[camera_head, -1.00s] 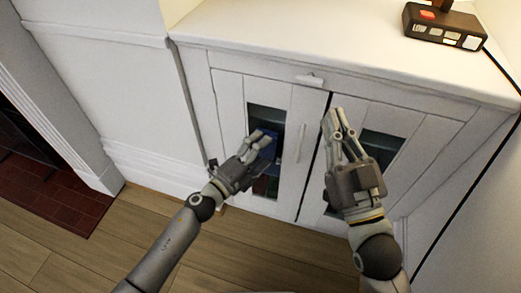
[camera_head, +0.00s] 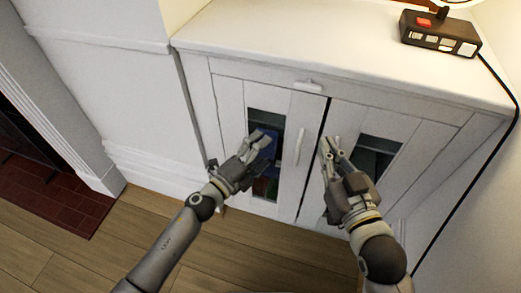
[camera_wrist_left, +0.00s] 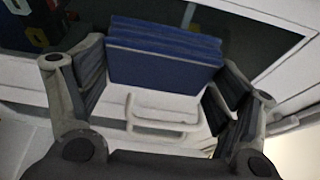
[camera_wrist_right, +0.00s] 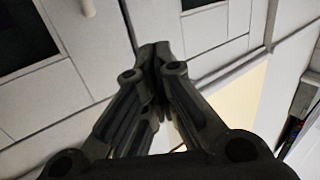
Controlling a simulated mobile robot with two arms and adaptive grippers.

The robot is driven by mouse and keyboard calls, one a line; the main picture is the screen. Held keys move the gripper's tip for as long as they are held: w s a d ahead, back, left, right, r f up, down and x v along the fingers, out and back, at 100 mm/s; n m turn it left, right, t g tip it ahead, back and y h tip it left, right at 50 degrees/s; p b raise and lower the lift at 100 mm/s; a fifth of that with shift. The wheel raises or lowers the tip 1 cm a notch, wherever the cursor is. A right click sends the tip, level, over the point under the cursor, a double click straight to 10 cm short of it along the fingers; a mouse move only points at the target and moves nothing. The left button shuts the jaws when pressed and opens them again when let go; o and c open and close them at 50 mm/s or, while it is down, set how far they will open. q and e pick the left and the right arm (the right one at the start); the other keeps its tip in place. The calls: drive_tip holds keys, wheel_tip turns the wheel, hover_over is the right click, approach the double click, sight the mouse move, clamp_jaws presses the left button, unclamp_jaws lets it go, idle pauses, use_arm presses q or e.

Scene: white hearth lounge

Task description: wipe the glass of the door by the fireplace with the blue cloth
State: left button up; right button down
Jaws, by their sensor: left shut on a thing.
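The white cabinet by the fireplace has two doors with glass panes. My left gripper (camera_head: 263,141) is shut on the folded blue cloth (camera_wrist_left: 160,52) in front of the left door's glass (camera_head: 265,122). In the left wrist view the cloth lies between the fingers, close over the dark glass (camera_wrist_left: 240,24); I cannot tell whether it touches. The gripper hides part of the pane in the head view. My right gripper (camera_wrist_right: 155,55) is shut and empty, its fingertips together. In the head view it (camera_head: 328,145) is in front of the right door, near the gap between the doors.
The left door has a vertical handle (camera_head: 300,147). A power strip (camera_head: 440,33) sits on the cabinet top (camera_head: 300,52), and its black cord runs down the right side. The fireplace (camera_head: 25,150) with a red tile hearth (camera_head: 62,204) is at the left. Wooden floor (camera_head: 90,250) is clear.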

drive_tip(key=shift+s+d+f+g+h+p, duration=1.45)
drive_tip(key=shift+s+f+g, duration=2.1)
drive_tip(key=shift+f, duration=2.05)
drive_tip(key=s+d+f+g+h+p, duration=0.1)
drive_tip(key=s+d+f+g+p, duration=0.2)
drive_tip(key=s+g, duration=0.3)
drive_tip(key=s, duration=0.4)
drive_tip(key=shift+d+m+g, duration=0.35)
drive_tip(key=shift+m, duration=0.05)
